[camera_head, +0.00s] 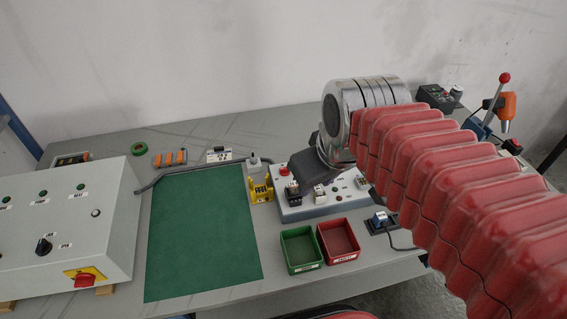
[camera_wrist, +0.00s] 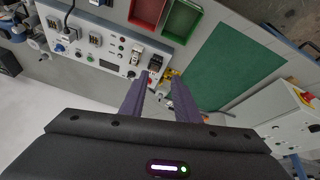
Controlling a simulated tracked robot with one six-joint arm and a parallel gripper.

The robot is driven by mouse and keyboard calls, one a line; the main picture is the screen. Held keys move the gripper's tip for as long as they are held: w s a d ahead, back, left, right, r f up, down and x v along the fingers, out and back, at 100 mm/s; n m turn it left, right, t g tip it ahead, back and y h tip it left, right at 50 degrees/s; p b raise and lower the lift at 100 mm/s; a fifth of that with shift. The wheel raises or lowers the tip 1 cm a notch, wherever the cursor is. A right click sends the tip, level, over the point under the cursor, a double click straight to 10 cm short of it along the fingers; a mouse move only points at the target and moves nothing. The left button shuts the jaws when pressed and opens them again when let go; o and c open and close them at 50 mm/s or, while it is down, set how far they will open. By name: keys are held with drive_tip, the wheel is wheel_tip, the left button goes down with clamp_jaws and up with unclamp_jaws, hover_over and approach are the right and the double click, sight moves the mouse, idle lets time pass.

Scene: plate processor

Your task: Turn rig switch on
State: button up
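The rig, a pale panel box (camera_head: 322,208), stands on the bench and carries sockets, knobs and small switch-like parts. It also shows in the wrist view (camera_wrist: 141,39). A black part (camera_head: 293,191) and a white part (camera_head: 320,193) sit on its front left, with a red button (camera_head: 284,171) behind. I cannot tell which part is the rig switch. My gripper (camera_wrist: 163,83) is open and empty. Its two dark fingers are apart, near the rig's red-button end in the wrist view. In the head view my wrist and arm hide the rig's back.
A yellow stand (camera_head: 262,190) is beside the rig. Green (camera_head: 301,249) and red (camera_head: 339,241) bins stand in front. A green mat (camera_head: 203,235) and a control box (camera_head: 66,228) lie to the left. A lever device (camera_head: 493,100) stands at back right.

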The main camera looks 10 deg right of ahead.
drive_tip(key=w+n+g, duration=0.3)
drive_tip(key=w+n, duration=0.5)
drive_tip(key=w, duration=0.5)
drive_tip(key=n+g, duration=0.2)
drive_tip(key=n, duration=0.5)
hover_over(285, 168)
wheel_tip(285, 168, down, 6)
drive_tip(key=shift+w, duration=0.1)
wheel_tip(285, 168, down, 14)
drive_tip(key=shift+r, duration=0.1)
drive_tip(key=shift+c, duration=0.6)
clamp_jaws()
